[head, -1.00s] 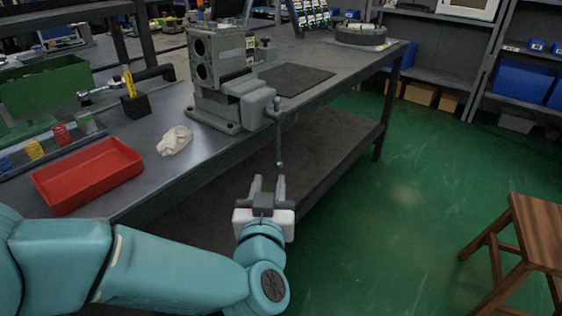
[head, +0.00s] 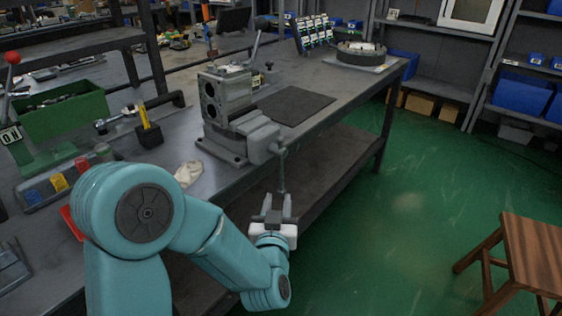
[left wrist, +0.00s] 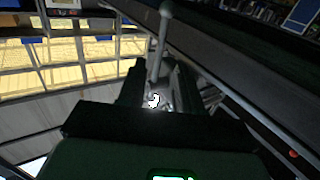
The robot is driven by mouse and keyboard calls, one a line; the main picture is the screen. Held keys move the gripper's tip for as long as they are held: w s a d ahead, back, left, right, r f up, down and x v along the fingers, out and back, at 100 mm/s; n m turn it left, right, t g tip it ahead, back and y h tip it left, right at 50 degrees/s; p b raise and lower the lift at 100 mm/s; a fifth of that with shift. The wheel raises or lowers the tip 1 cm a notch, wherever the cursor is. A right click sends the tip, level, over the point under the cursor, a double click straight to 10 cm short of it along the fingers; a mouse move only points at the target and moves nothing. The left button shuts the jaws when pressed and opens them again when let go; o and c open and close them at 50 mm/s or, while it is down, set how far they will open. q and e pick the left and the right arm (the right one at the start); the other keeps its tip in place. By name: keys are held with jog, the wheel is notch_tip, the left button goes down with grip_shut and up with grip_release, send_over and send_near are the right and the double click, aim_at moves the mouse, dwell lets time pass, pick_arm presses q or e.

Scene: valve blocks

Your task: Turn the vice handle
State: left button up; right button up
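The grey vice (head: 232,118) stands on the workbench in the head view, with its grey jaw block facing the front edge. The vice handle (head: 281,172) is a thin rod hanging down from the screw, past the bench edge. My left gripper (head: 277,202) is open at the handle's lower end, its fingers pointing up toward the vice. The head view does not show clearly whether the rod is between the fingers or touches them. In the left wrist view a pale rod with a ball end, seemingly the handle (left wrist: 159,45), shows beyond the dark gripper body. My right gripper is not in view.
The workbench (head: 330,75) edge and its lower shelf lie close beside my left arm. A white cloth (head: 188,173), a green bin (head: 65,108) and a black pen block (head: 149,134) are on the bench. A wooden stool (head: 525,255) stands right; the green floor between is clear.

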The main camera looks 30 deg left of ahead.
aim_at(281, 179)
pick_arm(q)
jog(key=p+x, duration=0.2)
jog(key=x, duration=0.8)
jog(key=shift+f, duration=0.15)
grip_shut()
